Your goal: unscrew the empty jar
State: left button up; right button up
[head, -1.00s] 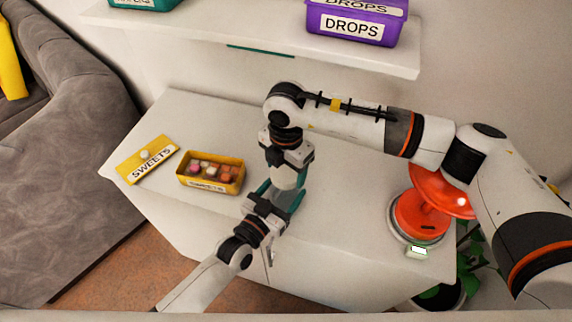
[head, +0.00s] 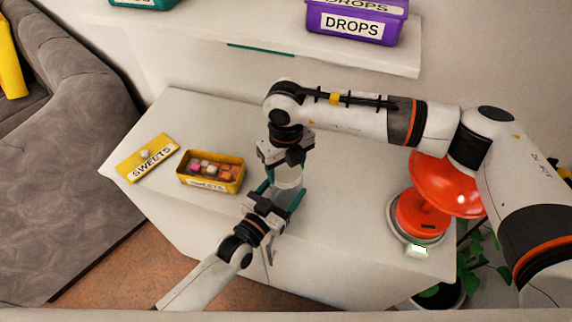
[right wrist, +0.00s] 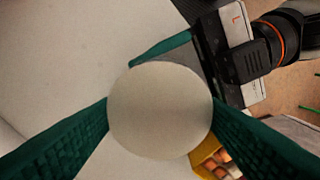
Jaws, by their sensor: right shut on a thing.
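The jar (head: 286,194) stands near the front edge of the white cabinet top, mostly hidden by my grippers. Its body looks clear and empty. Its round pale lid (head: 289,182) fills the middle of the right wrist view (right wrist: 160,110). My right gripper (head: 285,173) comes down from above, with its teal fingers shut on opposite sides of the lid. My left gripper (head: 281,195) reaches in from the front left, with its teal fingers on either side of the jar body. Whether the lid has turned on the jar is too small to tell.
A yellow box of sweets (head: 211,184) and its yellow lid (head: 148,158) lie left of the jar. A shelf (head: 250,33) with a purple box (head: 355,27) overhangs the back. The cabinet top behind the sweets is clear.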

jog(key=n, duration=1)
jog(key=shift+n, duration=0.4)
jog(key=n, duration=0.4)
jog(key=shift+r, duration=0.1)
jog(key=n, duration=0.4)
jog(key=shift+n, duration=0.4)
jog(key=n, duration=1.4)
jog(key=shift+n, duration=0.3)
jog(key=n, duration=0.5)
